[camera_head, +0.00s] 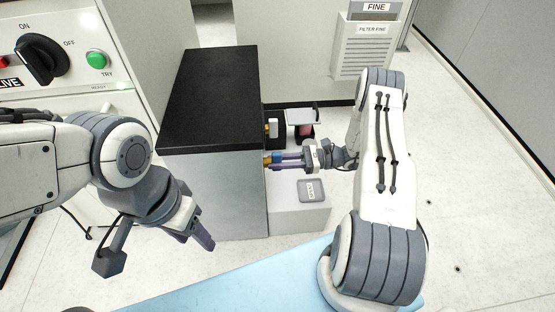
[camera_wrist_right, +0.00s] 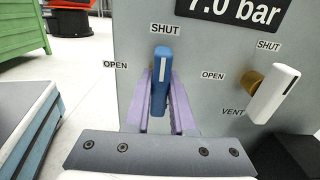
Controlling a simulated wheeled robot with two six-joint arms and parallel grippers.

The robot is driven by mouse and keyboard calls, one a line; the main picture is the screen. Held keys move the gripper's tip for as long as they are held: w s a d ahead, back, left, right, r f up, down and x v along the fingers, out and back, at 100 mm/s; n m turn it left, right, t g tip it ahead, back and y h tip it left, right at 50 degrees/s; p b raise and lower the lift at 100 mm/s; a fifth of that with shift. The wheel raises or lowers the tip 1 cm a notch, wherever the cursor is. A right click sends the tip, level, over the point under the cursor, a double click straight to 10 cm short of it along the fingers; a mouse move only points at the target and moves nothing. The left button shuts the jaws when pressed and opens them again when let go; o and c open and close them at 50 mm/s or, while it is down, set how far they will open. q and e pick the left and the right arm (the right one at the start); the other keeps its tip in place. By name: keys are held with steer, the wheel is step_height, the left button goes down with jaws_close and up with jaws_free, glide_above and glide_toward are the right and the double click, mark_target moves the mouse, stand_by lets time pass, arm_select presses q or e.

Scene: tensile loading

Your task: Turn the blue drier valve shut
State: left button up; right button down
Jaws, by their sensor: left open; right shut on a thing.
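The blue drier valve (camera_wrist_right: 161,75) shows in the right wrist view as a blue lever with a white stripe on a grey panel (camera_wrist_right: 215,45). The lever stands upright in the picture, its top just under the SHUT label; the OPEN label is to its left. My right gripper (camera_wrist_right: 160,105) has its purple fingers on either side of the lever and is shut on it. In the head view my right gripper (camera_head: 287,158) reaches left to the side of the black-topped cabinet (camera_head: 212,90); the lever is hard to make out there. My left gripper (camera_head: 200,238) is open and empty, left of the cabinet front.
A white lever (camera_wrist_right: 272,95) marked VENT sits right of the blue one. A pressure display (camera_wrist_right: 240,12) is above. A low grey box (camera_head: 298,218) stands below my right gripper. A pale blue surface (camera_head: 225,290) lies in front. Floor at the right is clear.

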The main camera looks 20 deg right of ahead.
stand_by(0.5)
steer(key=c, duration=0.8)
jaws_free()
steer(key=shift+o, duration=0.2)
steer(key=shift+d, duration=0.1)
steer(key=p+v, duration=0.1)
steer(key=v, duration=0.9)
steer(key=shift+d, duration=0.2)
